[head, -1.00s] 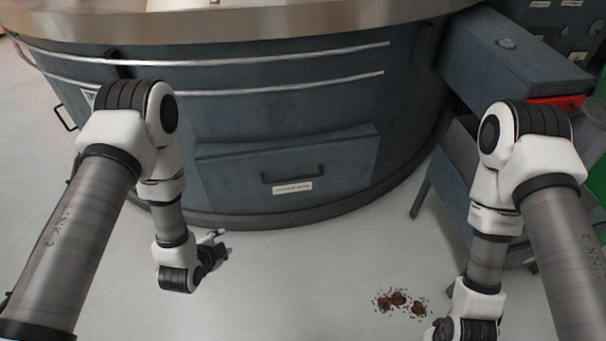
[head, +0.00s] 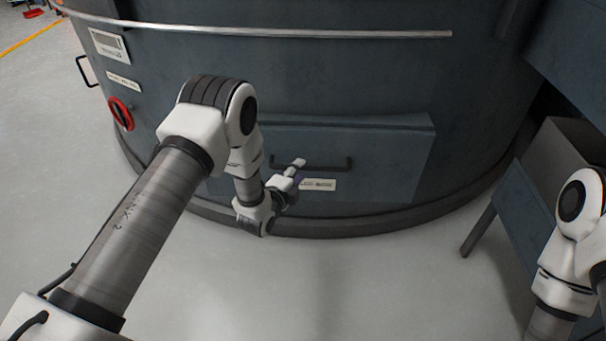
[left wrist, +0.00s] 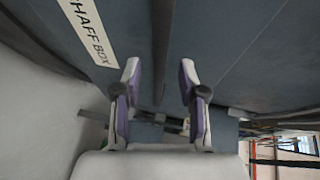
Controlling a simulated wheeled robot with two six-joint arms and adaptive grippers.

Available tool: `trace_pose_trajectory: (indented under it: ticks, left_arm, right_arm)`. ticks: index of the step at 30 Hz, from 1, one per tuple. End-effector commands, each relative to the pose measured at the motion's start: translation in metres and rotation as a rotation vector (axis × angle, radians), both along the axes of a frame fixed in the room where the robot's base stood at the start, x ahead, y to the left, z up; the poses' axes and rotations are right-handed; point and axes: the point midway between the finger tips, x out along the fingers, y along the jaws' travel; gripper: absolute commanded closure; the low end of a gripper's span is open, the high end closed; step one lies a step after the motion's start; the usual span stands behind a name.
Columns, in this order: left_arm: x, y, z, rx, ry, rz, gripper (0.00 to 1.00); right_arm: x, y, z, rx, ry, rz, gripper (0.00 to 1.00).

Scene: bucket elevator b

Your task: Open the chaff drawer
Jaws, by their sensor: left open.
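The chaff drawer (head: 390,160) is a grey-blue flat-fronted box low in the curved machine body, and it looks closed. Its dark bar handle (head: 335,166) runs across the front, with a white label (head: 318,185) below. In the left wrist view the label (left wrist: 88,30) reads "CHAFF BOX". My left gripper (head: 292,174) is open at the left part of the handle. In the left wrist view, the dark handle bar (left wrist: 161,45) lies between the two spread fingers (left wrist: 159,80), and neither finger visibly presses on it. My right gripper is out of view.
A grey-blue stand with a leg (head: 480,228) is at the right, near my right arm. A red ring (head: 121,113) and a side handle (head: 86,70) are on the machine's left. The pale floor (head: 380,285) before the drawer is clear.

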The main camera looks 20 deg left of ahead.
Motion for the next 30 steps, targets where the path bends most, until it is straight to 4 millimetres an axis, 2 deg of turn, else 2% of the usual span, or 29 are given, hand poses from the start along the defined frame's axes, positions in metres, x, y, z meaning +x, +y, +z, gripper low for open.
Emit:
trace_pose_trajectory:
  ticks: [1,5,13,16,17,30]
  left_arm:
    - [0.009,-0.001,-0.005,0.000,-0.003,-0.001,0.59]
    - [0.025,-0.003,-0.007,0.001,-0.001,0.000,0.59]
    - [0.028,-0.004,-0.006,-0.001,0.001,0.000,0.59]
    - [0.028,-0.004,-0.006,0.000,0.001,0.000,0.94]
    - [0.028,-0.004,-0.006,-0.001,0.001,0.000,1.00]
    - [0.027,-0.004,-0.006,-0.001,0.003,0.000,1.00]
  right_arm:
    - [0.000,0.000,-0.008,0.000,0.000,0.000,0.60]
    - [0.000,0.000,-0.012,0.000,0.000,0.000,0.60]
    - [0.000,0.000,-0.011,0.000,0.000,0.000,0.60]
    - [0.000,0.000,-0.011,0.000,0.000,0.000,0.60]
    - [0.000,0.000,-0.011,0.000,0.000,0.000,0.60]
    - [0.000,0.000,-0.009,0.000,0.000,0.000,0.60]
